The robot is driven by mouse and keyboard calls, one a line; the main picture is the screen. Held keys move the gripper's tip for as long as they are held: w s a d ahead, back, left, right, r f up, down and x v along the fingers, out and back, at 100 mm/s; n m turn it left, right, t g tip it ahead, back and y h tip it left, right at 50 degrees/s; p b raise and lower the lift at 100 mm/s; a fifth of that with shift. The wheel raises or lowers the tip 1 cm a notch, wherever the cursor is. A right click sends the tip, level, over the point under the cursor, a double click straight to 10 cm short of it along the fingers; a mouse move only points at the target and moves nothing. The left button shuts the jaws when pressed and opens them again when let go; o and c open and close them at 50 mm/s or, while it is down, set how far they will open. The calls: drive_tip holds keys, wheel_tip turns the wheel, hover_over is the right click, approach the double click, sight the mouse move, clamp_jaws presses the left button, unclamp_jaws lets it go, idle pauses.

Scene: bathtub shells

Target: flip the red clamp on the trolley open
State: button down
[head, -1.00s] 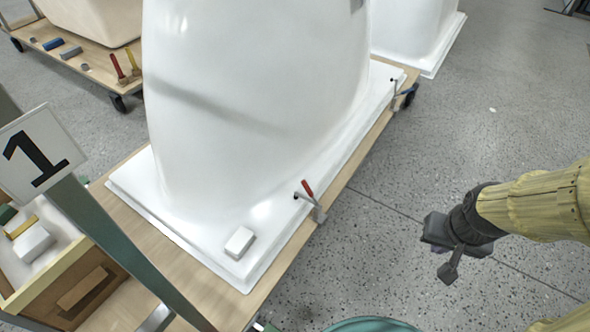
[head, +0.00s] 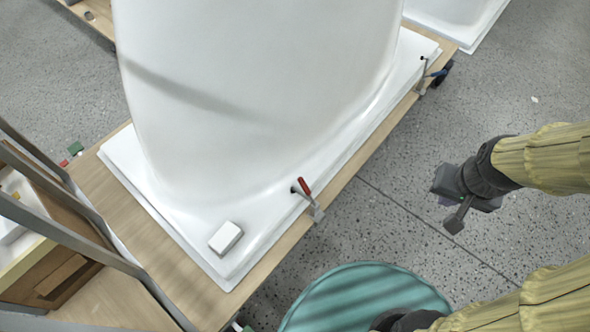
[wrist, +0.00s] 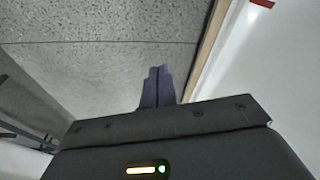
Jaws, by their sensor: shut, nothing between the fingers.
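The red-handled clamp (head: 306,190) sits on the near right edge of the trolley (head: 262,283) in the head view, at the rim of the white bathtub shell (head: 245,95). Its red handle stands up at a tilt above a grey metal body. A bit of red (wrist: 262,3) shows at the top right edge of the wrist view. My gripper (head: 447,202) hangs over the bare floor to the right of the clamp, well apart from it. In the wrist view its purple fingers (wrist: 158,88) are together and empty.
A second clamp (head: 424,75) is at the trolley's far right corner. A white block (head: 225,238) lies on the shell's flange. A wooden box (head: 60,270) and grey metal bars stand at left. Speckled floor (head: 390,190) between trolley and gripper is clear.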

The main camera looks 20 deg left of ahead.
drive_tip(key=shift+w, duration=0.15)
drive_tip(key=w+a+f+n+t+y+b, duration=0.1)
drive_tip(key=w+a+f+n+t+b, duration=0.2)
drive_tip(key=w+a, duration=0.5)
drive_tip(key=w+a+f+n+t+b, duration=0.15)
drive_tip(key=w+a+f+n, duration=0.35)
drive_tip(key=a, duration=0.6)
drive_tip(key=w+a+f+n+t+y+b, duration=0.15)
drive_tip(key=w+a+f, duration=0.3)
drive_tip(key=a, duration=0.55)
drive_tip(key=s+a+f+n+t+h+b, duration=0.2)
drive_tip(key=s+a+f+n+t+b, duration=0.3)
drive_tip(key=a+f, duration=0.6)
drive_tip(key=s+a+f+n+t+h, duration=0.1)
drive_tip(key=s+f+n, duration=0.2)
drive_tip(key=s, duration=0.4)
drive_tip(key=s+a+f+n+t+h+b, duration=0.1)
drive_tip(key=s+f+n+t+h, duration=0.1)
drive_tip(key=s+f, duration=0.3)
drive_tip(key=shift+s+a+f+n+t, duration=0.3)
drive_tip(key=shift+s+n, duration=0.45)
drive_tip(key=shift+s, duration=0.4)
